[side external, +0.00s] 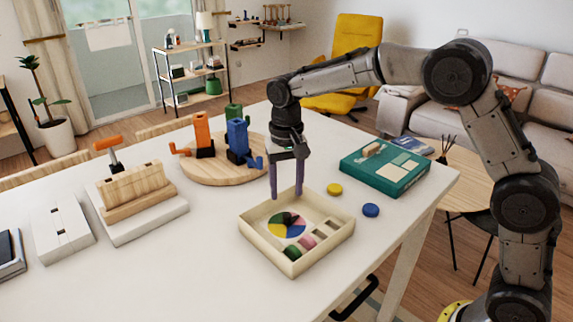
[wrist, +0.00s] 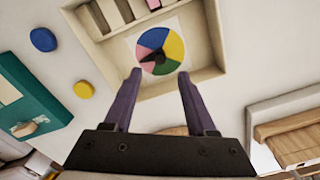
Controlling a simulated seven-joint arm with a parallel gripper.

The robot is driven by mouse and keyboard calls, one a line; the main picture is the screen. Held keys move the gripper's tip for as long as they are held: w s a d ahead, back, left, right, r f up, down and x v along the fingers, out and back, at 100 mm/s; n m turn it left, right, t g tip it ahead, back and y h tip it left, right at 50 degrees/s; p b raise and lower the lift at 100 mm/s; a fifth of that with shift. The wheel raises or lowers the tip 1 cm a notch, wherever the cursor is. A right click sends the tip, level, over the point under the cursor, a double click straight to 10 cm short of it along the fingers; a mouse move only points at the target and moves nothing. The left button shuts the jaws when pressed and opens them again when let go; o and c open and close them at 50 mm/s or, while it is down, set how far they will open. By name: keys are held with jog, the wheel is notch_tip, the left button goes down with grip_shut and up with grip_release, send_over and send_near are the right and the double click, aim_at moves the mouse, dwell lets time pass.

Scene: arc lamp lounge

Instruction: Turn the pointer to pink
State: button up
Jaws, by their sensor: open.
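The cream wooden tray (side external: 257,246) lies on the white table and holds a round disc (side external: 292,232) with blue, yellow, green and pink sectors. The disc also shows in the wrist view (wrist: 174,44), with pink at its left, blue at the top, yellow at the right and green at the bottom. A small dark pointer (wrist: 159,58) sits near its centre; its exact direction is hard to tell. My gripper (side external: 286,194) is open and empty above the tray's back part, fingers pointing down. In the wrist view its fingertips (wrist: 159,74) appear on either side of the disc's lower part.
Yellow (side external: 334,189) and blue (side external: 371,210) discs lie right of the tray, near a teal box (side external: 372,182). A round wooden board (side external: 200,174) with coloured figures stands behind left. The front table is clear.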

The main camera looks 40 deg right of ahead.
notch_tip(320, 180, up, 7)
jog(key=shift+f, duration=0.2)
jog(key=shift+r, duration=0.1)
jog(key=s+d+r+t, duration=0.2)
jog(key=s+d+r, duration=0.1)
jog(key=s+r, duration=0.4)
jog(key=s+d+r+t, duration=0.2)
jog(key=s+r, duration=0.2)
jog(key=s, duration=0.5)
jog(key=s+d+f+n+t, duration=0.1)
jog(key=s+f+n, duration=0.4)
jog(key=s+f, duration=0.5)
jog(key=s+d, duration=0.1)
jog(key=s, duration=0.3)
jog(key=shift+f+n+t, duration=0.3)
jog(key=shift+f, duration=0.1)
